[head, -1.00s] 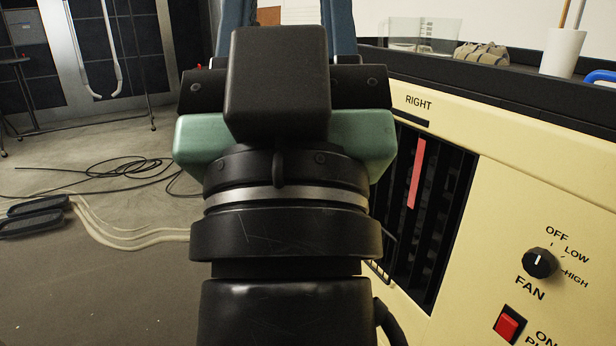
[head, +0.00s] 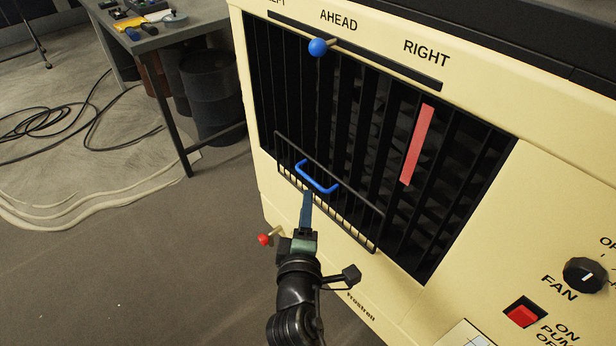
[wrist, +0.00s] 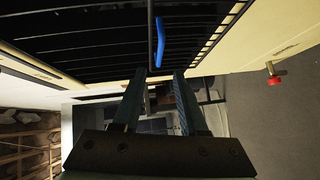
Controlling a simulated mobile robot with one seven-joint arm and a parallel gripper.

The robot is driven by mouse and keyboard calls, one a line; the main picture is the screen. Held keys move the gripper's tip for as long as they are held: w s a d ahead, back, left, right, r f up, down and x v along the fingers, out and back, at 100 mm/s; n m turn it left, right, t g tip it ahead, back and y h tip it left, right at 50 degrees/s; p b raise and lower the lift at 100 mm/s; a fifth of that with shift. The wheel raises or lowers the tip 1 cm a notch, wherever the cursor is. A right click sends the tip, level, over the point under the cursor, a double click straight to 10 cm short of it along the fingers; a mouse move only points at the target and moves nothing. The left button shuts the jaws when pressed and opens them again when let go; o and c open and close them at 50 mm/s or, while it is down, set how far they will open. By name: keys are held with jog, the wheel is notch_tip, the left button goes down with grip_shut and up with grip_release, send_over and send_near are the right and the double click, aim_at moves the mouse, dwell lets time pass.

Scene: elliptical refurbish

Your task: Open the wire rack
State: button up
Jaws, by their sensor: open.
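The wire rack (head: 357,227) is a dark wire frame low on the front of a cream cooler unit, over its black louvred opening. A blue handle (head: 316,178) is fixed to the rack's front. In the wrist view the blue handle (wrist: 160,42) lies just beyond the fingertips, roughly between them. My gripper (head: 307,197) is just below the handle in the head view. In the wrist view my gripper (wrist: 159,75) has its two fingers apart with nothing between them. I cannot tell whether a finger touches the handle.
A red-tipped valve (head: 264,239) sticks out left of my gripper. A blue-knobbed slider (head: 318,47) sits above the louvres, and a red strip (head: 417,145) hangs in them. A fan knob (head: 584,275) and red switch (head: 524,313) are at right. A table (head: 165,35) stands behind left.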

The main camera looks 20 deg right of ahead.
aim_at(308, 180)
jog(key=b+x, duration=0.2)
jog(key=x, duration=0.7)
jog(key=shift+w+d, duration=0.1)
jog(key=shift+w, duration=0.25)
grip_shut()
dwell(1.0)
